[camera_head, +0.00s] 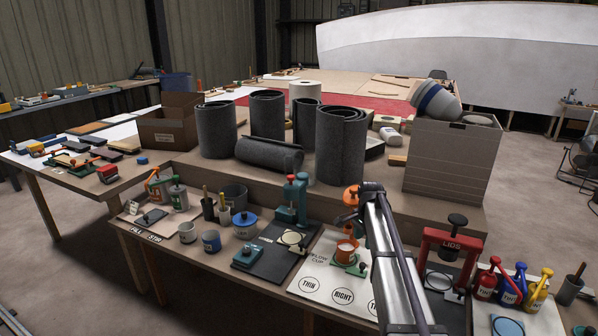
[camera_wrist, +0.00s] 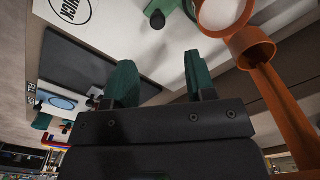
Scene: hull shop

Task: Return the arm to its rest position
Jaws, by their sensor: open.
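My arm reaches up from the lower right of the head view, its end over the front bench beside the flow-cup board (camera_head: 318,262). My gripper (camera_wrist: 160,82) shows in the wrist view with two green fingers apart and nothing between them. An orange ring-like part with a long orange arm (camera_wrist: 285,110) is close to the right of the fingers in the wrist view; I cannot tell whether it touches. In the head view an orange cup (camera_head: 346,250) stands on a green base on the board, and an orange part (camera_head: 352,196) shows beside my wrist. The fingertips are not clear there.
A red press marked LIDS (camera_head: 452,250) and red, blue and yellow tint cans (camera_head: 508,288) stand right of my arm. A teal press (camera_head: 293,202) and several cups stand left. Dark rolls (camera_head: 341,145) and a grey bin (camera_head: 450,165) stand behind on the raised table.

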